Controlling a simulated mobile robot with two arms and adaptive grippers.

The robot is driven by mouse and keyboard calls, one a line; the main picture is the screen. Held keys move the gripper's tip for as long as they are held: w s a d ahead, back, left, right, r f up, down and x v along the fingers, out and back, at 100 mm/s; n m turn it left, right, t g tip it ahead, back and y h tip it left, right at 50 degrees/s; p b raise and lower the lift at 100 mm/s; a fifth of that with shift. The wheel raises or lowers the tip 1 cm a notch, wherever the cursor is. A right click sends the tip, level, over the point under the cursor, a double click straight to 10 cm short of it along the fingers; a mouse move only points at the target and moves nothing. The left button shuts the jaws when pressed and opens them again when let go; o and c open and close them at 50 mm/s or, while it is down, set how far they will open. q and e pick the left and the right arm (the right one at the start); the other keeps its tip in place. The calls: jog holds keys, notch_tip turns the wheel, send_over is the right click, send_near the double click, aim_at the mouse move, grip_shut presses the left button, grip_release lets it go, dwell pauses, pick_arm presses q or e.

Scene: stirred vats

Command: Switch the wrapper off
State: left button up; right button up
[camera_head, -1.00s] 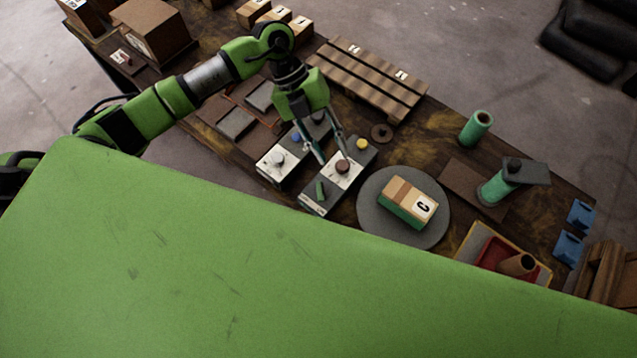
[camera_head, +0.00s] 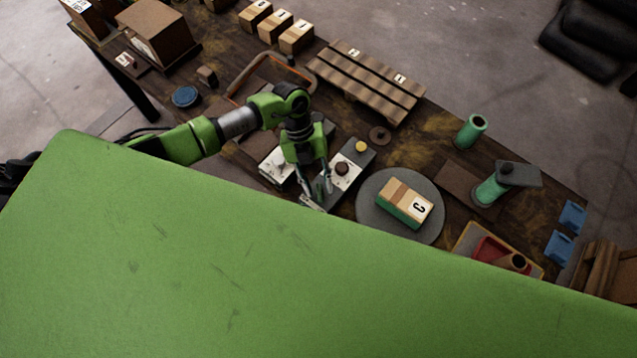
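The wrapper appears to be the grey round turntable (camera_head: 368,222) carrying a green and tan box marked C (camera_head: 405,203). Beside it on the left is a control panel (camera_head: 341,183) with a dark round knob (camera_head: 342,168) on a white plate and a yellow button (camera_head: 361,146). The panel's green switch at the near end is hidden behind my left gripper (camera_head: 318,192). The gripper points down over that near end, its fingers apart with nothing visibly held; contact cannot be told. My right gripper is not in view.
A second panel (camera_head: 273,166) stands left of the gripper, partly covered by my arm. A slatted pallet (camera_head: 366,82) lies behind. My green body hides the table's near side.

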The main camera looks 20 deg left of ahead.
pick_arm(q)
jog(key=shift+s+d+f, duration=0.15)
jog(key=shift+d+f, duration=0.05)
jog(key=shift+f, duration=0.35)
grip_shut()
